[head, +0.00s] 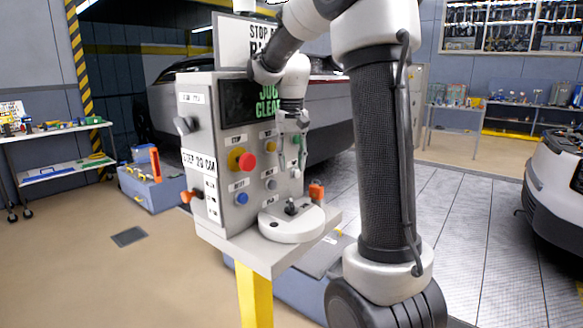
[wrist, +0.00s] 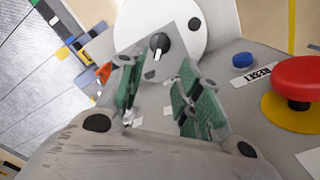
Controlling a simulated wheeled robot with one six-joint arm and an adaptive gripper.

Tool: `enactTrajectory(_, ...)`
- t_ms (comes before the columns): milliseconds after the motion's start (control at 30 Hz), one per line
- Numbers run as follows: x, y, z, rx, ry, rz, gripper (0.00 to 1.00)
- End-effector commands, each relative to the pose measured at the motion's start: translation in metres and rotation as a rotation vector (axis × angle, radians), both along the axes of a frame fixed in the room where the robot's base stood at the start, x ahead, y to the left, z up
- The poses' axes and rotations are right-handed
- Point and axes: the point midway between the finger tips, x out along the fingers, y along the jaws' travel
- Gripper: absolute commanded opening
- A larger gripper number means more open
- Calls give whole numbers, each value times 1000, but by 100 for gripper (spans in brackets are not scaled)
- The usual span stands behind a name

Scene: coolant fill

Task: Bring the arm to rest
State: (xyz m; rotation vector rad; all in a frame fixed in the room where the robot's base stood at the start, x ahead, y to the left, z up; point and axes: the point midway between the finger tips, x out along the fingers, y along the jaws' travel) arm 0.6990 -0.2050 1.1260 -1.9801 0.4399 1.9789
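My gripper (head: 291,133) hangs in front of the right half of the grey control box's face. In the wrist view my gripper (wrist: 158,108) shows two green-padded fingers spread apart, with nothing between them. The control box (head: 207,117) has a screen (head: 240,103) that reads "JOB CLEAR", partly hidden by my arm. A red button (head: 247,161) on a yellow base and a blue button (head: 241,198) are on its left side. The red button (wrist: 300,77) and blue button (wrist: 242,60) also show to the right of my fingers in the wrist view.
A round white base with a black knob (head: 291,208) sits on the box's ledge. An orange part (head: 316,190) stands beside it. Cars stand behind the box (head: 330,100) and at the far right (head: 555,190). A blue toolbox (head: 152,188) is on the floor at left.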

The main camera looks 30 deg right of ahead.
Motion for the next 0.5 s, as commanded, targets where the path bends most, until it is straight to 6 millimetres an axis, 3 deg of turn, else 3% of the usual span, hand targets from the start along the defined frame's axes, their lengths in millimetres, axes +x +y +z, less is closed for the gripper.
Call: enactTrajectory(500, 2, 0, -4, -2, -11, 56, 35)
